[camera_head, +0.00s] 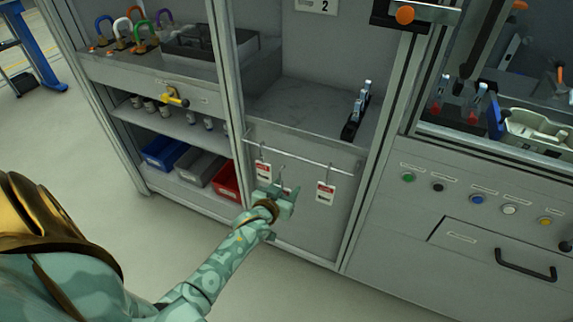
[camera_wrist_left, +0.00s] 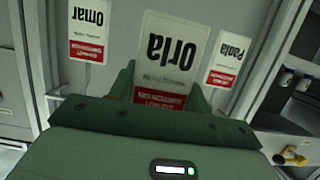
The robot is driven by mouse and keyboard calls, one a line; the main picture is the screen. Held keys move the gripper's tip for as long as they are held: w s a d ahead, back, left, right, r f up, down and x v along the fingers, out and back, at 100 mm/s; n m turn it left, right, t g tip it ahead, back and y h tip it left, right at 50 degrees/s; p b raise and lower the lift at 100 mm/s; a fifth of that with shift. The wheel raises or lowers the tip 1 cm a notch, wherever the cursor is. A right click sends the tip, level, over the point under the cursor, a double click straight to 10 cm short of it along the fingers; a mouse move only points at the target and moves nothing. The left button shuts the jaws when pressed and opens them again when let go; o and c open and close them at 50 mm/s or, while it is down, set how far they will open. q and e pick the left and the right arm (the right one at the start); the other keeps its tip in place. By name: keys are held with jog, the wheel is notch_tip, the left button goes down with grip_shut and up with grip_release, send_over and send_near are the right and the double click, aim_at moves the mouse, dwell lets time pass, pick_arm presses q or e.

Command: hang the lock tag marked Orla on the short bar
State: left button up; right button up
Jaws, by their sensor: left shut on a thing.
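The Orla tag (camera_wrist_left: 170,55) is a white card with a red band, upside down in the left wrist view. My left gripper (camera_wrist_left: 160,90) is shut on it. In the head view my left gripper (camera_head: 284,194) is in front of the rail (camera_head: 305,157) and hides most of the card. A hook shows above it at the rail. The Paola tag (camera_wrist_left: 225,57) hangs at the left in the head view (camera_head: 264,172). The Omar tag (camera_wrist_left: 88,30) hangs at the right in the head view (camera_head: 325,192). I cannot make out a separate short bar.
A shelf unit stands left, with coloured padlocks (camera_head: 137,30) on top and blue, grey and red bins (camera_head: 225,181) below. A yellow-handled part (camera_head: 173,97) projects from its front edge. A button panel (camera_head: 460,193) is at the right. Floor is clear below the rail.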

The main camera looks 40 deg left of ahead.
pick_arm(q)
jog(key=shift+s+d+p, duration=0.25)
jog(key=shift+s+p, duration=0.25)
jog(key=shift+s, duration=0.5)
jog(key=shift+s+d+p, duration=0.25)
jog(key=shift+s+p, duration=0.2)
jog(key=shift+s, duration=0.55)
